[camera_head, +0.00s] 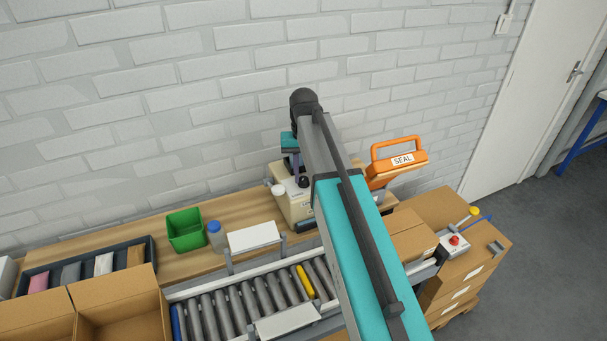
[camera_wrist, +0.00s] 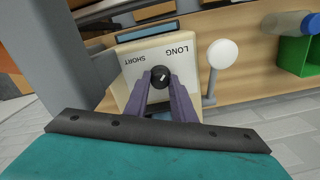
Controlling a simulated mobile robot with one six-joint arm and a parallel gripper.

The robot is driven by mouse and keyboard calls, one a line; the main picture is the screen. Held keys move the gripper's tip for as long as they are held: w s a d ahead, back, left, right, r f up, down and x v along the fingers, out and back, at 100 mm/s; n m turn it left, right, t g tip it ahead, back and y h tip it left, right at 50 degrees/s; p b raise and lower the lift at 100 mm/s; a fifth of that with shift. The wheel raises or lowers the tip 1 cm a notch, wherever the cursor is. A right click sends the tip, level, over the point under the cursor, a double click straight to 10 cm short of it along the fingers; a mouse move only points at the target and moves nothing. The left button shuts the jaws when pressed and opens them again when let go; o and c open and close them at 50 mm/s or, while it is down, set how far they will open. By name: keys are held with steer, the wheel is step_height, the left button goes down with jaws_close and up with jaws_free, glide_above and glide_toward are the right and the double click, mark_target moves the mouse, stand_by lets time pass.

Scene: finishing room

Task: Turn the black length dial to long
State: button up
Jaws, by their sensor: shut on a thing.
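The black length dial (camera_wrist: 160,74) sits on the sloped top of a cream machine (camera_wrist: 127,62), with LONG printed above it to the right and SHORT above it to the left. A short white mark shows on the dial; I cannot tell for sure which word it points to. My gripper (camera_wrist: 161,82) has its two purple fingers on either side of the dial, shut on it. In the head view the cream machine (camera_head: 298,211) stands on the bench by the wall, and the dial (camera_head: 304,181) shows beside my arm, which hides part of the machine.
A white round-headed lever (camera_wrist: 222,54) rises beside the machine. An orange SEAL handle (camera_head: 398,160) stands to its right. A green bin (camera_head: 186,230) and a blue-capped bottle (camera_head: 215,237) are to its left. A roller conveyor (camera_head: 245,304) runs in front.

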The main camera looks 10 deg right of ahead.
mark_target(304, 178)
stand_by(0.4)
steer(key=o, duration=1.1)
steer(key=shift+c, duration=0.2)
steer(key=shift+r, duration=0.1)
step_height(304, 178, up, 14)
steer(key=p, duration=0.6)
steer(key=shift+p, duration=0.35)
steer(key=shift+f, duration=0.3)
